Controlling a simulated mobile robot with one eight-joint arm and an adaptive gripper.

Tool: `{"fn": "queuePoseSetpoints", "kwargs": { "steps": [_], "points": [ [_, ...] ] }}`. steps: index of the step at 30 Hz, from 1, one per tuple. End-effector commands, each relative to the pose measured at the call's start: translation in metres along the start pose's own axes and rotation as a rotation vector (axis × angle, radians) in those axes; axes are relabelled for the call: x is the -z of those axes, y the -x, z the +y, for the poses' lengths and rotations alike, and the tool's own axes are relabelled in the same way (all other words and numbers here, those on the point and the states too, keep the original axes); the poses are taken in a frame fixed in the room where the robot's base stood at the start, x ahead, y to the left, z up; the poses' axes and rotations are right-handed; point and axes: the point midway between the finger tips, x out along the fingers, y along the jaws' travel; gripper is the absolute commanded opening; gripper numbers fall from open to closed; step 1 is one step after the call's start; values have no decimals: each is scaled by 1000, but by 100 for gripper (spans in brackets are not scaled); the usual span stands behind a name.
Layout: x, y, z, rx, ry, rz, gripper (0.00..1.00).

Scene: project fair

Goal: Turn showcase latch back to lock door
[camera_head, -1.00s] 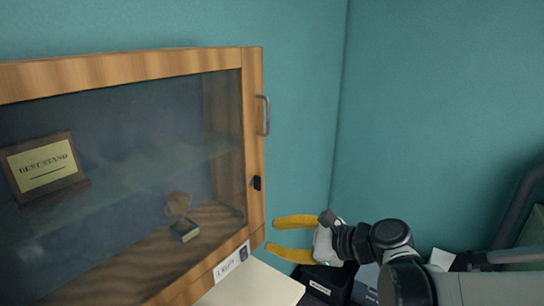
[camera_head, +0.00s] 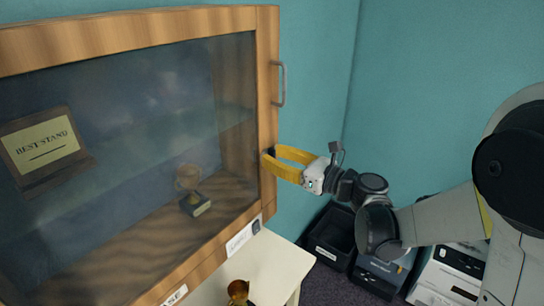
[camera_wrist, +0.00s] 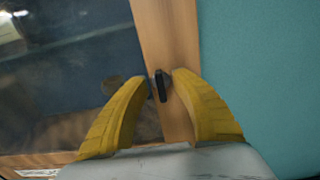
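The showcase (camera_head: 130,30) is a wooden cabinet with a glass door that looks shut. Its latch is a small black knob on the right door frame (camera_head: 267,100). I cannot tell whether either finger touches the latch. In the head view the fingers mostly hide the latch.
A metal handle (camera_head: 283,84) sits above my gripper on the door frame. Behind the glass are a "BEST STAND" plaque (camera_head: 45,145) and a small trophy (camera_head: 190,185). A white table (camera_head: 265,270) stands below. Black bins (camera_head: 330,240) and boxes are on the floor at right.

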Motion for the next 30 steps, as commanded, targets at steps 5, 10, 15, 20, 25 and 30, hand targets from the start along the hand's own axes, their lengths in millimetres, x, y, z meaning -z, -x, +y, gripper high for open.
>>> {"fn": "queuePoseSetpoints", "kwargs": {
  "steps": [5, 10, 15, 20, 25, 30],
  "points": [
    [0, -7, 0, 1, 1, 0, 31],
    [0, -7, 0, 1, 1, 0, 31],
    [0, -7, 0, 1, 1, 0, 0],
    [0, -7, 0, 1, 1, 0, 0],
    [0, -7, 0, 1, 20, 0, 0],
    [0, -7, 0, 1, 83, 0, 0]
  ]
}}
